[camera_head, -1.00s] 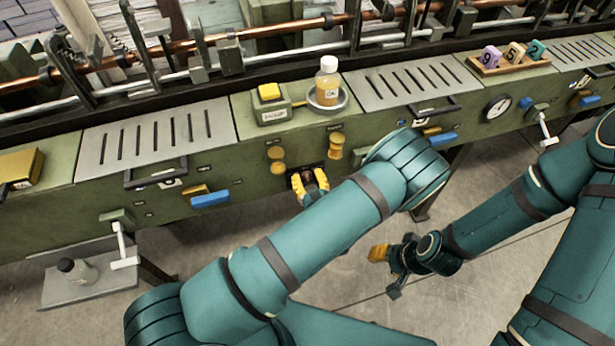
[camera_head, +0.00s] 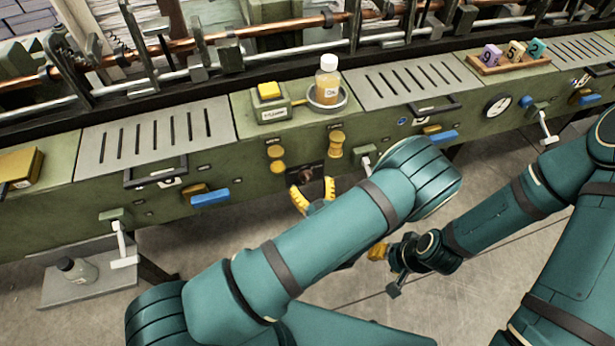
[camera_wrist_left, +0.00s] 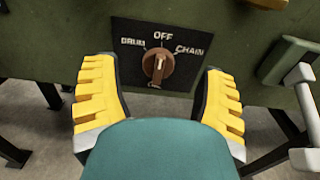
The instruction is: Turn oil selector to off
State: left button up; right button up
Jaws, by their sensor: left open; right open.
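The oil selector is a brown round knob (camera_wrist_left: 158,66) on a black plate marked DRUM, OFF and CHAIN, in the left wrist view. A light mark on the knob points roughly up toward OFF; its exact setting is hard to tell. The knob shows small on the green machine front in the head view (camera_head: 308,174). My left gripper (camera_head: 314,194) is open, its yellow fingers spread either side of the knob and apart from it. My right gripper (camera_head: 386,268) is open and empty, low over the floor at the right.
Yellow knobs (camera_head: 336,144) sit above the selector. A grey-handled lever (camera_wrist_left: 304,105) stands right of it. A bottle (camera_head: 327,82) and a yellow button (camera_head: 269,91) stand on the machine top.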

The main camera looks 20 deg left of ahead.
pick_arm(q)
jog(key=v, duration=0.8)
jog(key=shift+s, duration=0.1)
jog(key=s+a+f+n+g+y, duration=0.35)
jog(key=s+a+n+g, duration=0.55)
jog(key=g, duration=0.4)
jog(key=s+d+f+n+g+h, duration=0.35)
jog(key=s+n+g+h, duration=0.4)
jog(key=s, duration=0.25)
jog(key=d+n+h, duration=0.5)
jog(key=h, duration=0.1)
jog(key=w+a+r+n+t+h, duration=0.1)
jog(key=w+r+n+t+h, duration=0.1)
jog(key=w+n+t, duration=0.5)
jog(key=w+n+h, duration=0.1)
jog(key=w+n, duration=0.1)
jog(key=w, duration=0.4)
jog(key=shift+w+r+h, duration=0.25)
jog(key=shift+r+h, duration=0.15)
